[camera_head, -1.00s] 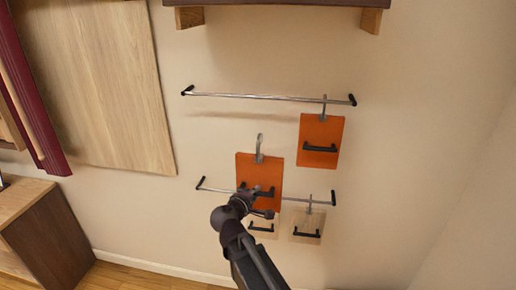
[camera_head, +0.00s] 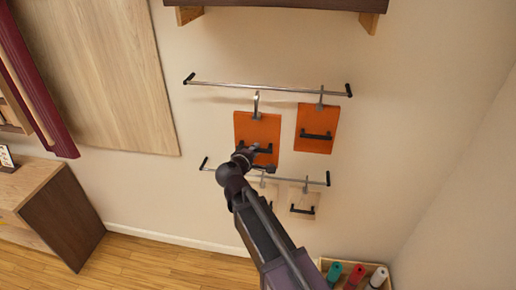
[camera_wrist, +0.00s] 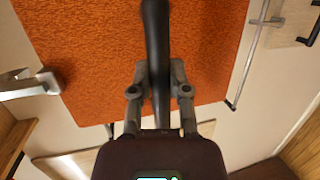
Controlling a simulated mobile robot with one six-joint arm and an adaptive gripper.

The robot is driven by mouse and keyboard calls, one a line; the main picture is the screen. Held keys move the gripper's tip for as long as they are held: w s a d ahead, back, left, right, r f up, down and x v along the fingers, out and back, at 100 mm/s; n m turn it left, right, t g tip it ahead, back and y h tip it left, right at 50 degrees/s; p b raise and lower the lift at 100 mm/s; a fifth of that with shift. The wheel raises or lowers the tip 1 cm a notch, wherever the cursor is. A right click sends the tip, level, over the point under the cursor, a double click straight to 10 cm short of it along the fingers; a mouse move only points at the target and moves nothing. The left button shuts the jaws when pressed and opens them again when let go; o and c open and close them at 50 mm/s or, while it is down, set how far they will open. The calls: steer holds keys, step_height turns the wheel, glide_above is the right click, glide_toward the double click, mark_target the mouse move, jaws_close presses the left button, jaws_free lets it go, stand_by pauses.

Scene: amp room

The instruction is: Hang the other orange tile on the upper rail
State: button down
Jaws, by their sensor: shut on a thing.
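My gripper (camera_head: 255,153) is shut on the black handle of an orange tile (camera_head: 257,128). In the wrist view the fingers (camera_wrist: 158,82) close on both sides of the handle (camera_wrist: 154,35), and the orange face (camera_wrist: 90,50) fills much of the picture. The held tile's grey hook (camera_head: 256,104) points up; its top appears just below the upper rail (camera_head: 225,84). Whether it touches the rail cannot be told. The hook shows at left in the wrist view (camera_wrist: 30,86). Another orange tile (camera_head: 316,120) hangs from the upper rail's right part.
The lower rail (camera_head: 225,169) carries two pale tiles, the right one (camera_head: 303,199) clear and the other partly behind my arm. A wooden shelf (camera_head: 290,3) is above. A box with coloured rolls (camera_head: 356,273) stands at lower right. The upper rail's left part is empty.

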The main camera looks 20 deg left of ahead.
steer(key=shift+w, duration=0.2)
stand_by(0.3)
steer(key=a+r+b+x, duration=0.1)
steer(key=a+b+x, duration=0.1)
steer(key=x, duration=1.3)
steer(key=shift+w+a+b, duration=0.3)
steer(key=shift+a+b, duration=0.05)
steer(key=shift+a, duration=0.5)
stand_by(1.1)
steer(key=shift+f, duration=0.15)
steer(key=c, duration=0.5)
jaws_free()
